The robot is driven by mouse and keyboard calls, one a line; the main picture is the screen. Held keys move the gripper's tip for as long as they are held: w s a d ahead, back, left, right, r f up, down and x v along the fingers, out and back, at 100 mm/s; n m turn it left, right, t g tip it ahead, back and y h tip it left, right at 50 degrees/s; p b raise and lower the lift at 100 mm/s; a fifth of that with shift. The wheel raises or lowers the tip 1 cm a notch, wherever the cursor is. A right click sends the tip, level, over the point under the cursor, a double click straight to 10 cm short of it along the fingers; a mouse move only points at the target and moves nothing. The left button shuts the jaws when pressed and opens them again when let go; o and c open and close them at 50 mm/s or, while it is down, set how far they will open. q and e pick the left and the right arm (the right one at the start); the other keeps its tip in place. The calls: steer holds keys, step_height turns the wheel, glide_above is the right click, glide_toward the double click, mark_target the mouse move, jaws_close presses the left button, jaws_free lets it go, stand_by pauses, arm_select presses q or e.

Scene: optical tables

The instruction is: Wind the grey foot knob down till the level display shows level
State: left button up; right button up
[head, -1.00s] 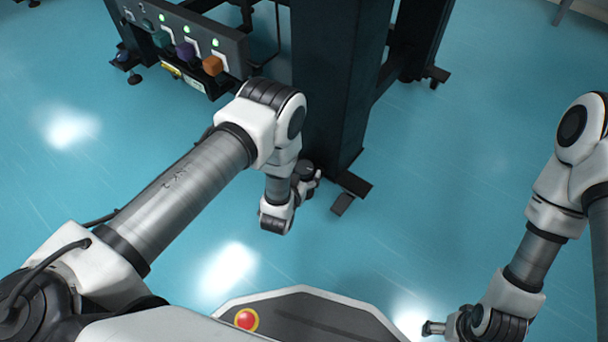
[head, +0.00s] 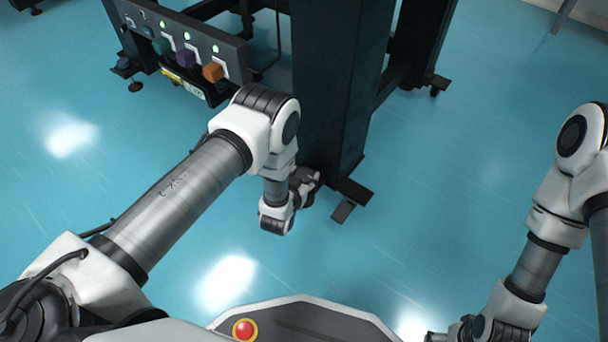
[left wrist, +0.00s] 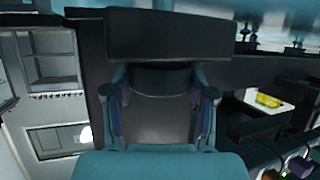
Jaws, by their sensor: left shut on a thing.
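My left gripper (head: 306,182) is low down at the foot of the dark table leg (head: 335,110). In the left wrist view, its two fingers (left wrist: 160,98) are shut on the grey foot knob (left wrist: 158,122), one finger on each side. In the head view the knob is hidden behind the gripper. My right gripper (head: 440,336) is cut off by the bottom edge of the head view.
A dark panel (head: 150,35) with green lamps and teal, purple and orange blocks is fixed to the table at the upper left. A flat dark foot plate (head: 350,198) sticks out beside the leg. The blue floor (head: 430,190) around is clear.

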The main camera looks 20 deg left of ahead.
arm_select(q)
steer(key=shift+h, duration=0.3)
steer(key=shift+a+m+h+p, duration=0.15)
steer(key=shift+m+h+p, duration=0.25)
steer(key=shift+m+h, duration=0.35)
steer(key=shift+m+g+h+p, duration=0.3)
steer(key=shift+m+g+h, duration=0.2)
steer(key=shift+m+h, duration=0.75)
steer(key=shift+w+m+g+h, duration=0.1)
steer(key=shift+m+g+h, duration=0.3)
steer(key=shift+m+h, duration=0.45)
steer(key=shift+m+g+h+b, duration=0.3)
steer(key=shift+m+g+h, duration=0.8)
steer(key=shift+m+h, duration=0.25)
steer(key=o, duration=1.2)
steer(key=shift+c, duration=0.2)
